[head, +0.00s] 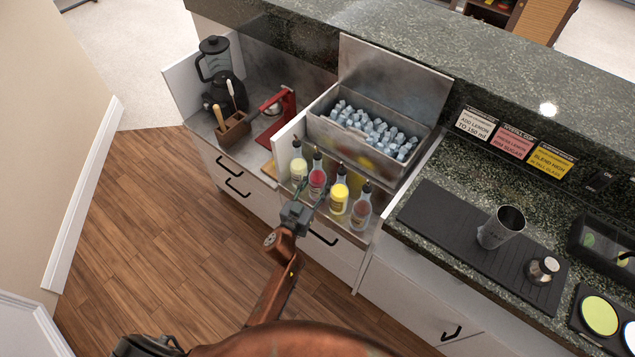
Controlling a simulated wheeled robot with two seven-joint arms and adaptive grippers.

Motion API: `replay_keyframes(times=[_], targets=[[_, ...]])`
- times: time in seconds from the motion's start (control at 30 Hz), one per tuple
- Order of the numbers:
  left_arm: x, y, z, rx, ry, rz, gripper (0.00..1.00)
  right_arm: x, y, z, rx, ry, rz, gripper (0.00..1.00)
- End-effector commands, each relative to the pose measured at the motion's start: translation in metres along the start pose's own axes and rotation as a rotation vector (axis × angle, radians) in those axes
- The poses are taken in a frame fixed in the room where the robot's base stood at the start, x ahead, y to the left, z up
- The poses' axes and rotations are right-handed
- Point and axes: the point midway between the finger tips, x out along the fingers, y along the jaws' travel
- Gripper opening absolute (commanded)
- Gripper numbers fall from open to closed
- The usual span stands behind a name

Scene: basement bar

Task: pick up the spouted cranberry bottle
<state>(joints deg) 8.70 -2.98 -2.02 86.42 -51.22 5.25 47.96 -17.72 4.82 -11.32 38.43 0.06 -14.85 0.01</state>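Several spouted bottles stand in a row in the speed rail in front of the ice bin. The red bottle (317,179), which looks like the cranberry one, is second from the left, upright with a dark spout. My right gripper (313,190) reaches up to it from below, its fingers apart and on either side of the bottle's lower part. Whether they touch it I cannot tell. My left gripper (145,346) shows only in part at the bottom left edge, away from the bottles.
A pale bottle (299,168) stands left of the red one; a yellow bottle (339,198) and a pinkish bottle (361,211) stand right. Behind is an open ice bin (320,128). A black mat (440,220) with a metal shaker (499,229) lies right. A blender (215,62) stands left.

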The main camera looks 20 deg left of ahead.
Motion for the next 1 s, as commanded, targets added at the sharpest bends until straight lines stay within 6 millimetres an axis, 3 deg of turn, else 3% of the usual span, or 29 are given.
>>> replay_keyframes(times=[0.17, 0.27, 0.37, 0.7, 1.0], targets=[[0.0, 0.001, -0.014, 0.002, 0.006, 0.003, 0.0, -0.007, 0.0, -0.004, -0.001, 0.018, 0.0, 0.4], [0.0, 0.0, -0.027, 0.002, 0.007, 0.002, 0.0, -0.011, -0.004, 0.006, -0.006, 0.01, -0.004, 0.4], [-0.002, 0.002, -0.043, 0.003, 0.008, 0.003, 0.0, -0.021, -0.004, 0.005, -0.004, 0.014, -0.004, 0.4], [-0.047, 0.02, -0.099, 0.002, 0.008, 0.002, 0.0, -0.054, -0.001, -0.018, -0.005, 0.05, 0.0, 0.4], [-0.101, 0.044, -0.12, -0.001, 0.004, 0.0, 0.0, -0.069, 0.001, -0.021, -0.002, 0.056, 0.002, 0.4]])
